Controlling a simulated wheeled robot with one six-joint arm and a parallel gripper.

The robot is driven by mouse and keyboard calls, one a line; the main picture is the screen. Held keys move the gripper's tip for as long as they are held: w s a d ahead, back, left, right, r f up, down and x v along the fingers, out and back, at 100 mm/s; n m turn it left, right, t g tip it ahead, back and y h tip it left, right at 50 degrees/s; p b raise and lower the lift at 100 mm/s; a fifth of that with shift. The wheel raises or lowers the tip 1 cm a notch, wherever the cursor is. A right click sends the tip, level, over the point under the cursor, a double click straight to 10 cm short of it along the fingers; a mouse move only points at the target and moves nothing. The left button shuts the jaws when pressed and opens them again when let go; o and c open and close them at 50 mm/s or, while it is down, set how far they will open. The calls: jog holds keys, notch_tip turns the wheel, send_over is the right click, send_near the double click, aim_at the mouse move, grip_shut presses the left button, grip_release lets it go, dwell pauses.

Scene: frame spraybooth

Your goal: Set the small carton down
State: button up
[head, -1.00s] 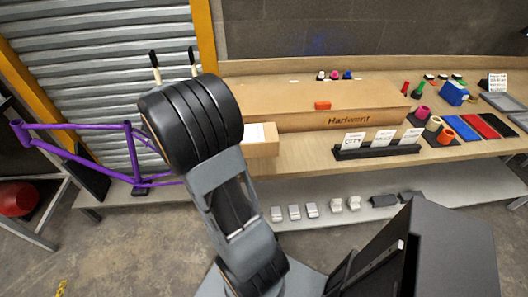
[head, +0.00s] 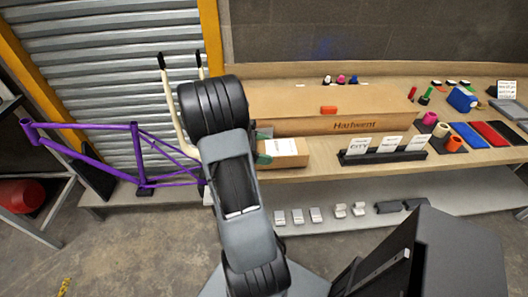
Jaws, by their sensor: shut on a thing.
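The small carton (head: 286,151) is a brown box with a white label on top. It is over the wooden bench, in front of the long Hartwent box. Part of my gripper (head: 263,147) shows at the carton's left end, with a grey piece behind and a green piece against the side. It is shut on the carton. My arm hides the rest of the gripper and the carton's far left. I cannot tell whether the carton's underside touches the bench.
The long Hartwent box (head: 355,103) carries a small orange item (head: 328,110). A black card stand (head: 383,156) is to the carton's right, with some bare bench (head: 325,158) between. A purple bike frame (head: 85,126) and cream black-tipped bars (head: 173,95) are at left.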

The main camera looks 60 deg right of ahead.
jog(key=shift+f, duration=0.65)
jog(key=o, duration=0.9)
jog(key=shift+f, duration=0.1)
jog(key=v, duration=1.2)
jog(key=s+a+r+m+t+y, duration=0.1)
jog(key=a+t, duration=0.3)
jog(key=a, duration=0.5)
jog(key=s+a+r+m+t+y, duration=0.1)
jog(key=a+m+t+y, duration=0.2)
jog(key=a, duration=0.6)
jog(key=a+r+m+t+y, duration=0.2)
jog(key=a+m+t+y, duration=0.1)
jog(key=a+t, duration=0.4)
jog(key=shift+s+a+r+y, duration=0.1)
jog(key=shift+s+a+y, duration=0.1)
jog(key=shift+a, duration=0.5)
jog(key=shift+s+a+y, duration=0.2)
jog(key=shift+a, duration=0.5)
